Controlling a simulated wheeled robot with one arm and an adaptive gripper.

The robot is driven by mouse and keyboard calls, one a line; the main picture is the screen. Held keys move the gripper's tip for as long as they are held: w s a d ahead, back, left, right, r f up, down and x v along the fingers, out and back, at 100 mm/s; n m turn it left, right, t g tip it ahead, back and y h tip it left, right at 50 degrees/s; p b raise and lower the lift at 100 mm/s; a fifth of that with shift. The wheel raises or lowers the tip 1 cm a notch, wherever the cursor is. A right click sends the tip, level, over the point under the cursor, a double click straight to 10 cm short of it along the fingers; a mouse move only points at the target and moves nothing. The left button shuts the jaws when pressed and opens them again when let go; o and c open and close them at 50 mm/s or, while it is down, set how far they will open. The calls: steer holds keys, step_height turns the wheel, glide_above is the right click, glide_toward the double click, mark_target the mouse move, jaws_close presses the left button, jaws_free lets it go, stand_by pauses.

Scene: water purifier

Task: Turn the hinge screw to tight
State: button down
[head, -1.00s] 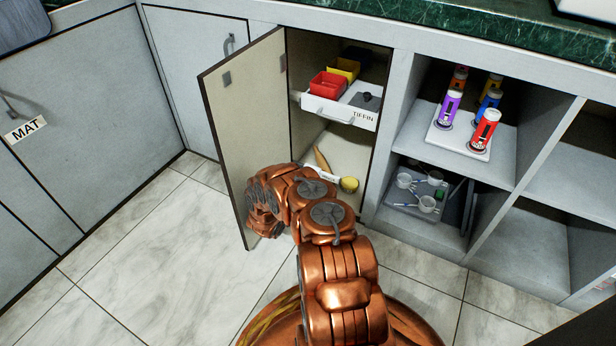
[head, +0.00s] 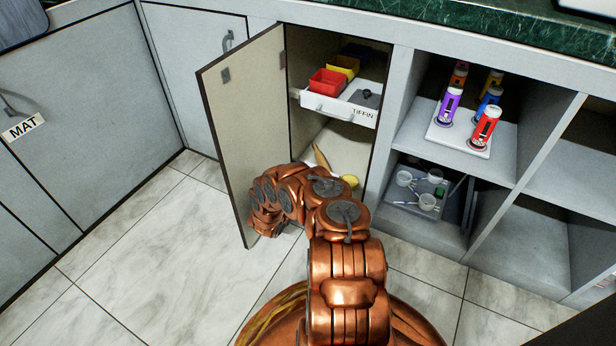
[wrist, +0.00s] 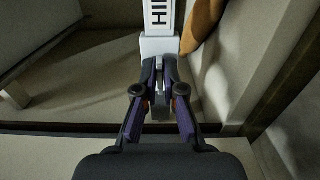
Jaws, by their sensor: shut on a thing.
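In the wrist view, a white block (wrist: 158,46) bears an upright white label (wrist: 159,14) with black letters, of which "HI" shows. A small grey piece (wrist: 159,76), apparently the hinge screw, stands in front of the block. My gripper (wrist: 160,84) has its purple-sided fingers closed on this grey piece from both sides. How far the screw is turned cannot be read. In the head view, my copper arm hides the gripper and the screw at the low part of the open cabinet.
The cabinet door (head: 238,115) stands open left of my arm. A white "TIFFIN" drawer (head: 340,106) with red and yellow boxes juts out above. An orange-brown object (wrist: 202,24) lies beside the label. Shelves at right hold bottles (head: 485,126) and cups (head: 428,202).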

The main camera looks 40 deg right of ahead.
steer(key=shift+m, duration=0.3)
steer(key=c, duration=1.3)
jaws_free()
steer(key=v, duration=1.2)
